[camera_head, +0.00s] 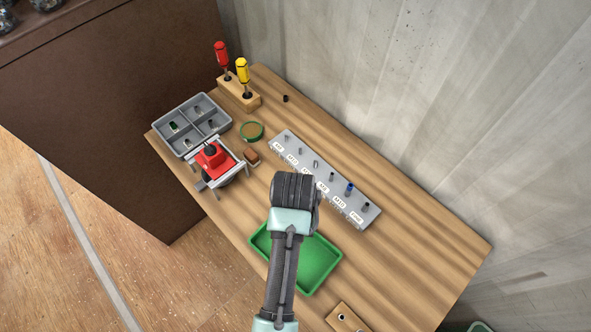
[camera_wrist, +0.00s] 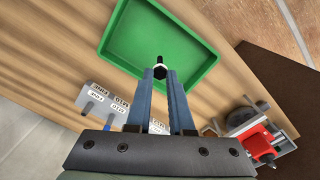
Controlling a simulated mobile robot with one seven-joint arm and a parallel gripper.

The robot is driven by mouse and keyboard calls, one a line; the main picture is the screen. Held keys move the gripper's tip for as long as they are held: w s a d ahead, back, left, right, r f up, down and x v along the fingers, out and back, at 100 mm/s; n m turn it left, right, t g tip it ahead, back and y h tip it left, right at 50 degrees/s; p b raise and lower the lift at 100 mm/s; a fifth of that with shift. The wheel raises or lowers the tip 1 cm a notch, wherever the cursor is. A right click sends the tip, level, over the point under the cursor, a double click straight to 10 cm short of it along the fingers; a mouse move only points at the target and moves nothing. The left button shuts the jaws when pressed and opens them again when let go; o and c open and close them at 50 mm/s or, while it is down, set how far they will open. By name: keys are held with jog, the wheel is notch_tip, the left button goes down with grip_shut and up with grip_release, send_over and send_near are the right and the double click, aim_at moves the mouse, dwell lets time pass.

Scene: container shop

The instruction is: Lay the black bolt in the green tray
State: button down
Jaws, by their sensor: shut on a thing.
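My gripper (camera_wrist: 160,80) is shut on the black bolt (camera_wrist: 160,65) in the wrist view. The bolt sticks out past the fingertips, with a pale part next to the fingers. In that view the bolt lies in front of the green tray (camera_wrist: 135,38), inside its outline near one edge; I cannot tell its height above the tray floor. In the head view the green tray (camera_head: 318,265) lies on the table, partly covered by my arm, and its visible floor is empty. The gripper's fingers and the bolt are hidden there behind my arm.
A grey labelled rack (camera_head: 290,150) with several bolts stands beside the tray. A red device (camera_head: 212,155), a grey compartment box (camera_head: 170,112) and a screwdriver stand (camera_head: 238,97) are at the left. A wooden block (camera_head: 345,318) sits at the front edge.

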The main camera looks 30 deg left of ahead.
jog(key=shift+f+p, duration=0.35)
jog(key=shift+f, duration=2.1)
jog(key=shift+w+f, duration=0.1)
jog(key=c, duration=0.8)
grip_release()
